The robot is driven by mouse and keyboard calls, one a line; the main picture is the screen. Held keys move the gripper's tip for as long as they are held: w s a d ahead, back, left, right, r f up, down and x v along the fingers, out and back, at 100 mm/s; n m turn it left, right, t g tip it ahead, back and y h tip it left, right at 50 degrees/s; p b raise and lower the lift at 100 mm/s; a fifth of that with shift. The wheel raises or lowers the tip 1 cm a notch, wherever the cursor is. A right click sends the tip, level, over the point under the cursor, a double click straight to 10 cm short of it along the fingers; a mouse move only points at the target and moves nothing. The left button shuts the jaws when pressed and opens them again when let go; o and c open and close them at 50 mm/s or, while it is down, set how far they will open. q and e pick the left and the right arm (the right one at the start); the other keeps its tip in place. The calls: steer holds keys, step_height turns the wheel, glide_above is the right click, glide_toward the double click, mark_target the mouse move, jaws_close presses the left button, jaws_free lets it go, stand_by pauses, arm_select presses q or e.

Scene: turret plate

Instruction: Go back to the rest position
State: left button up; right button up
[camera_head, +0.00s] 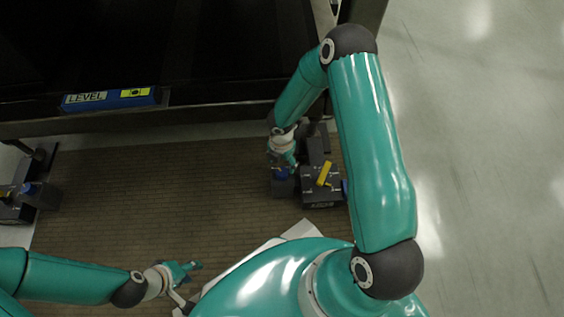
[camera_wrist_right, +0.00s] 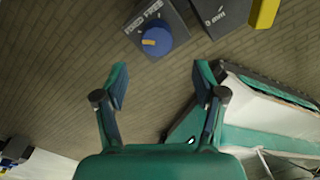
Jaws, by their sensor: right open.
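My right gripper (camera_wrist_right: 160,66) is open and empty in the right wrist view, its two teal fingers well apart. A dark box with a blue knob (camera_wrist_right: 156,41) lies beyond the fingertips, apart from them; the knob carries a yellow mark. In the head view my right gripper (camera_head: 289,158) hangs from the bent right arm, just above or beside the blue-knobbed dark unit (camera_head: 283,184); the exact gap cannot be told. My left gripper (camera_head: 190,268) is low in the head view, over the brown floor mat near my body. Its opening is too small to judge.
A dark unit with a yellow lever (camera_head: 324,173) stands right of the knob. Another dark unit (camera_head: 40,194) is at the left edge. A dark frame with a blue LEVEL bar (camera_head: 108,98) crosses the top. The brown mat (camera_head: 150,190) between is clear.

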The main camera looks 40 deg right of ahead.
steer(key=shift+w+d+r, duration=0.25)
steer(key=shift+w+d, duration=0.1)
steer(key=shift+w, duration=0.25)
steer(key=shift+f+b, duration=0.5)
steer(key=shift+b, duration=0.1)
step_height(320, 180, down, 2)
steer(key=shift+f+b, duration=0.2)
steer(key=shift+b, duration=1.05)
steer(key=s+a+r+m+y+p, duration=0.25)
steer(key=s+a+m, duration=0.5)
steer(key=m, duration=0.45)
steer(key=s+a+r+m+y+p, duration=0.2)
steer(key=s+a+r+m+p, duration=0.15)
steer(key=s+a+m, duration=0.7)
steer(key=w+d+r+m+p, duration=0.1)
steer(key=w+r+p, duration=0.1)
steer(key=r+p, duration=1.6)
steer(key=w+d+r+m+p, duration=0.1)
steer(key=r+p, duration=1.8)
steer(key=r, duration=0.1)
steer(key=shift+w+r+t, duration=0.2)
steer(key=shift+w+t, duration=0.15)
steer(key=shift+t, duration=0.05)
